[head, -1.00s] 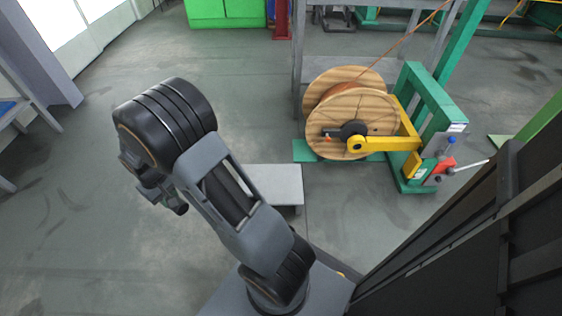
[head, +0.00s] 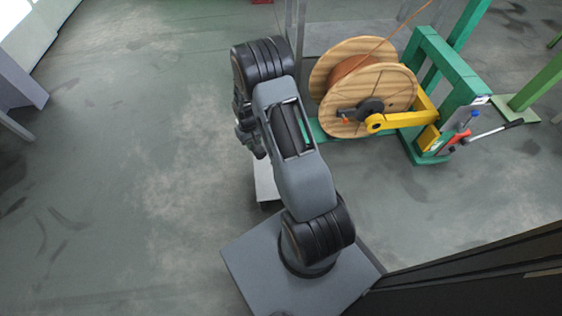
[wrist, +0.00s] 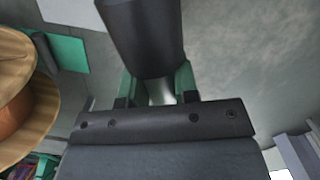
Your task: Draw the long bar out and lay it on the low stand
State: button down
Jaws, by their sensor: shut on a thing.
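My gripper (wrist: 156,76) is shut, with its two green-edged fingers either side of a thick dark bar (wrist: 145,35), which I take to be the long bar. A pale metal part shows between the fingers below it. The bar's far end runs out of the wrist view, so its full length is hidden. The low stand, a pale grey platform (head: 264,185), shows partly behind my arm in the head view. A pale flat surface at the top left of the wrist view (wrist: 66,12) looks like it.
A wooden cable reel (head: 368,97) stands in a green frame (head: 452,82) with a yellow arm (head: 405,120) and a lever (head: 497,132), to the right of my arm. The reel also shows at the wrist view's left (wrist: 20,100).

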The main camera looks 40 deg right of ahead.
jog(key=shift+m, duration=0.3)
jog(key=shift+s+d+f+b, duration=0.75)
jog(key=shift+d+f, duration=0.75)
jog(key=shift+f, duration=2.35)
jog(key=shift+s+d+f+b, duration=0.4)
jog(key=shift+s+d+f, duration=0.9)
jog(key=shift+f, duration=2.5)
jog(key=shift+s+d+f+b, duration=0.65)
jog(key=shift+d+f, duration=1.1)
jog(key=shift+f, duration=2.1)
jog(key=shift+f, duration=0.15)
jog(key=shift+f+b, duration=0.5)
jog(key=shift+b, duration=0.15)
jog(key=c, duration=0.8)
grip_release()
jog(key=shift+s, duration=0.1)
